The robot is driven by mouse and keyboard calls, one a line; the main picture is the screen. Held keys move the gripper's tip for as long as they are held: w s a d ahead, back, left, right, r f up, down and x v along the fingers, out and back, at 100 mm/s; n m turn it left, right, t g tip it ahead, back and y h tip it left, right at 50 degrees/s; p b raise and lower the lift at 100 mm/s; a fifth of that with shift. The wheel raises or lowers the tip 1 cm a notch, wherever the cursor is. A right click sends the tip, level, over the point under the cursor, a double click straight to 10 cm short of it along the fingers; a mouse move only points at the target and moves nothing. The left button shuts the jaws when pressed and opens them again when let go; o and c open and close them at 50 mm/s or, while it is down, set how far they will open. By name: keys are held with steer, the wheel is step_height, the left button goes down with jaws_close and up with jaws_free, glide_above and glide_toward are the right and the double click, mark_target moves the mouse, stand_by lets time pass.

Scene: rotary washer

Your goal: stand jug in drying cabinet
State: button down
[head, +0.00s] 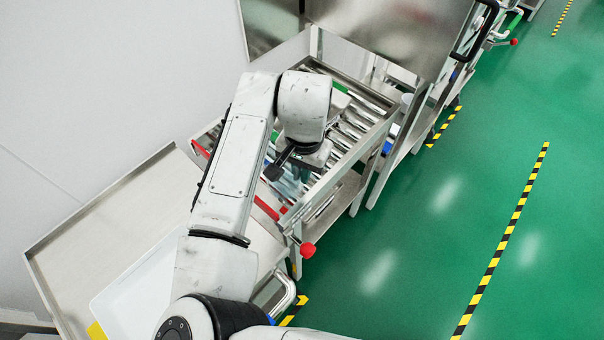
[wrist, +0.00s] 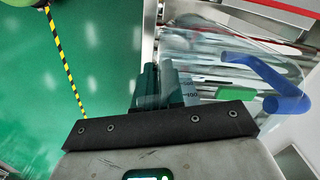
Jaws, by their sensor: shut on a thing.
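The jug (wrist: 225,65) is clear, with faint scale marks and a blue handle (wrist: 265,85). It fills the upper right of the wrist view and lies tilted across it. My gripper (wrist: 160,88) is shut on the jug's clear wall, at the side away from the handle. In the head view, my gripper (head: 285,165) is over the near end of the roller conveyor, and the clear jug (head: 288,187) shows only faintly below it. I cannot tell which steel unit is the drying cabinet.
The steel roller conveyor (head: 352,122) runs up toward a large steel hood (head: 405,38) with a black handle. A red knob (head: 308,250) sticks out at the conveyor's near corner. A steel table (head: 100,228) with a white tray (head: 130,295) is at left. The green floor at right is clear.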

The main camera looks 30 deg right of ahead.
steer(key=shift+f, duration=1.05)
steer(key=shift+f, duration=0.15)
steer(key=c, duration=1.3)
jaws_free()
steer(key=shift+o, duration=0.2)
